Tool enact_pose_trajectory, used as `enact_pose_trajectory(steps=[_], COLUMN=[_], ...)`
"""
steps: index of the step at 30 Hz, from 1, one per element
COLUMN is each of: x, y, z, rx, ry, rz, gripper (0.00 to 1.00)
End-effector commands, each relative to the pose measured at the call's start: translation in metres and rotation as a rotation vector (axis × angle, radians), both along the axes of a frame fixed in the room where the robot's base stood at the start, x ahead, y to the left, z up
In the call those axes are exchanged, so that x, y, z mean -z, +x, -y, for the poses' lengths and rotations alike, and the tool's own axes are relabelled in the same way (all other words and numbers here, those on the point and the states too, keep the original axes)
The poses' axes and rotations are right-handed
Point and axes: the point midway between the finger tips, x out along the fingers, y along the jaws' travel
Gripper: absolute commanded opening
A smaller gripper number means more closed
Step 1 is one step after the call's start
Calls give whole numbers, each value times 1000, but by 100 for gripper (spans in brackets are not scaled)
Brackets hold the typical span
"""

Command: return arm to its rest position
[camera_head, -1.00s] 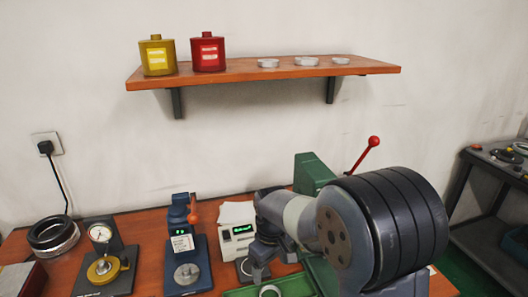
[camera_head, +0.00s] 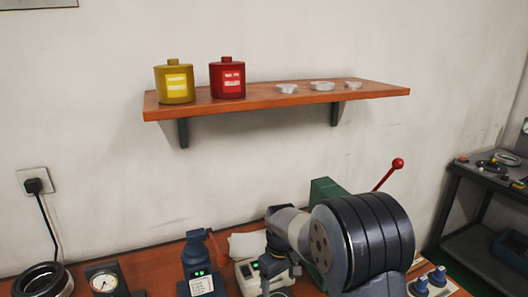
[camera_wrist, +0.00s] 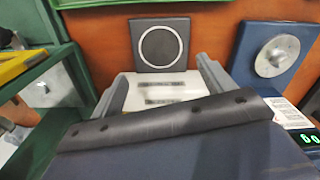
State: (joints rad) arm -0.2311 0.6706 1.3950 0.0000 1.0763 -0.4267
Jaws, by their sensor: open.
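My arm stands at the lower right in the head view, bent over the workbench. My gripper (camera_head: 274,272) hangs low in front of a white device with a green display (camera_head: 247,273). In the wrist view my gripper (camera_wrist: 163,85) is open, its two grey fingers apart with nothing gripped. Beyond the fingers a dark square plate (camera_wrist: 140,62) carries a pale ring outline (camera_wrist: 160,28). I cannot tell whether that is a loose ring or a marking.
A blue device (camera_head: 198,262) stands left of my gripper, with its silver disc (camera_wrist: 278,55) showing in the wrist view. A dial gauge (camera_head: 104,282) and dark rings (camera_head: 42,280) are further left. A shelf (camera_head: 280,99) hangs above. A red-knobbed lever (camera_head: 397,164) rises behind my arm.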

Motion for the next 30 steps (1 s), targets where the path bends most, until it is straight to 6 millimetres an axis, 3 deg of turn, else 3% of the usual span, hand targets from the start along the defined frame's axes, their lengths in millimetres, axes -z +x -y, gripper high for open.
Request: enact_pose_trajectory(steps=[11, 15, 21, 30], x=[73, 46, 25, 19], y=[-1, 0, -2, -2], z=[0, 0, -1, -1], rx=[0, 0, -1, -1], ry=[-1, 1, 1, 0], rz=[-4, 5, 3, 0], gripper=[77, 77, 77, 77])
